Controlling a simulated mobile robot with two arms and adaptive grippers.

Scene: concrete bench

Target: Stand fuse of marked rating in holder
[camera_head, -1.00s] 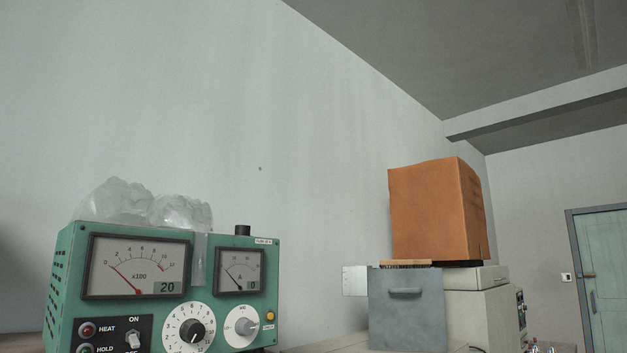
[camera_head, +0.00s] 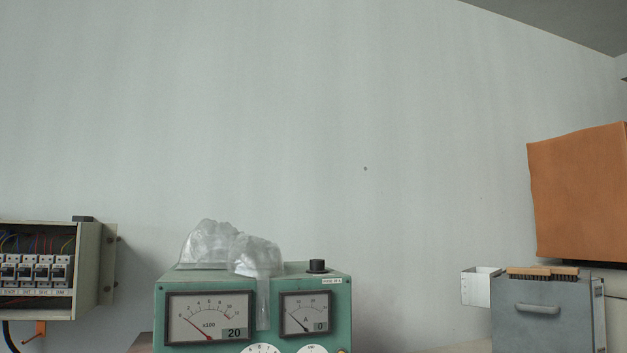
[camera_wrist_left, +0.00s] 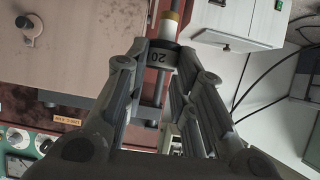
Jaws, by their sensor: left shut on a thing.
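In the left wrist view, my left gripper (camera_wrist_left: 162,60) is shut on a fuse (camera_wrist_left: 157,57). The fuse has a pale band that reads 20, upside down in this view. Beyond it are a cream-coloured piece (camera_wrist_left: 168,28) and grey rods, and I cannot tell whether these belong to the fuse or a holder. The green meter unit (camera_head: 250,281) stands at the lower middle of the head view. Its left gauge carries a small window reading 20, its right one reads 0. I cannot make out the holder clearly. My right gripper is in neither view.
A breaker box (camera_head: 88,275) with wires is at the head view's left. Clear plastic wrap (camera_head: 212,245) lies on the meter unit. Black cables (camera_wrist_left: 270,70) run at the wrist view's right.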

